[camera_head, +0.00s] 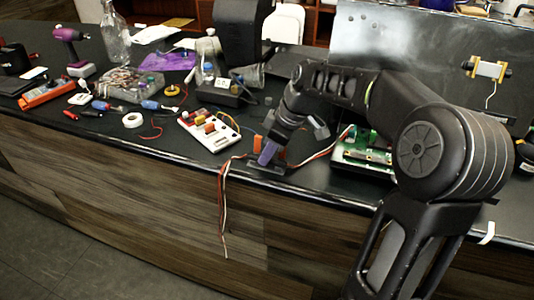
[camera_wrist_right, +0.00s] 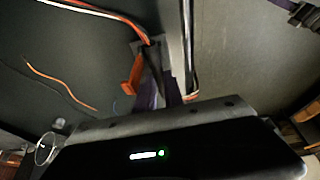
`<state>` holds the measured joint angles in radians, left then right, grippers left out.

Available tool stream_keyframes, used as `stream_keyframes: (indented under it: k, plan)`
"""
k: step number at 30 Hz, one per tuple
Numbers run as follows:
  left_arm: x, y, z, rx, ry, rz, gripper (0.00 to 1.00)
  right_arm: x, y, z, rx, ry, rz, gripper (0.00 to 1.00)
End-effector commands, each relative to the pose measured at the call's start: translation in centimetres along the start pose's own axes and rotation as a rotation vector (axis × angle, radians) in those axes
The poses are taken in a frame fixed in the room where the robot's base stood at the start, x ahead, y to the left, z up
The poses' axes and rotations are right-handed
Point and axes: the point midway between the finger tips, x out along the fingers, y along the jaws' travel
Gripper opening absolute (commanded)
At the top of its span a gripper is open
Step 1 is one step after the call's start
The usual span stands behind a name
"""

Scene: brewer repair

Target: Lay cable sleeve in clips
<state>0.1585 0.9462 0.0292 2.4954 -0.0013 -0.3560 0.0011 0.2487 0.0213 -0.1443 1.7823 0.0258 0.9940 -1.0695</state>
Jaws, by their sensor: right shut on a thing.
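The cable sleeve (camera_head: 224,190) is a bundle of red, white and dark wires. It runs from the green circuit board (camera_head: 362,150) leftward along the bench front, past my right gripper (camera_head: 267,154), and its loose end hangs over the edge. My right gripper is low at the bench edge, its purple fingers shut on the bundle; the exact grip is partly hidden. An orange clip part (camera_head: 279,141) stands beside the fingers on a dark base (camera_head: 268,169). In the right wrist view, the orange part (camera_wrist_right: 131,75) and wires (camera_wrist_right: 110,12) show close to the fingers. My left gripper is not in view.
A white board with orange parts (camera_head: 209,129) lies left of the gripper. Further left are a tape roll (camera_head: 132,120), screwdrivers, a parts box (camera_head: 133,84) and a purple drill (camera_head: 70,40). A dark panel (camera_head: 430,65) stands behind the circuit board.

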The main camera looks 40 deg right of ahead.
Motion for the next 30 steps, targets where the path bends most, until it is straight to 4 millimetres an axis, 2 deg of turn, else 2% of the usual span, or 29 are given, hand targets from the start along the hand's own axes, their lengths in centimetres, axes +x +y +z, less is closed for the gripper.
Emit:
stream_keyframes:
  k: [1, 8, 9, 18, 30]
  plan:
    - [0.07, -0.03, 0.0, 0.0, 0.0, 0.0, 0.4, 0.32, -0.05, 0.64, 0.008, -0.012, -0.007, 0.0]
    - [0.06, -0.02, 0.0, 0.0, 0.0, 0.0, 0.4, 0.39, -0.07, 0.78, 0.01, -0.015, -0.009, 0.0]
    - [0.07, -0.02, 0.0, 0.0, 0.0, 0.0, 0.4, 0.4, -0.07, 0.81, 0.01, -0.015, -0.009, 0.14]
    - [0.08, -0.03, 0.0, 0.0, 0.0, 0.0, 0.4, 0.41, 0.04, 0.93, 0.012, -0.017, -0.007, 0.38]
    - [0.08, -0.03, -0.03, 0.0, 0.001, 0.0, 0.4, -0.19, 0.25, 0.85, 0.012, -0.014, 0.0, 0.38]
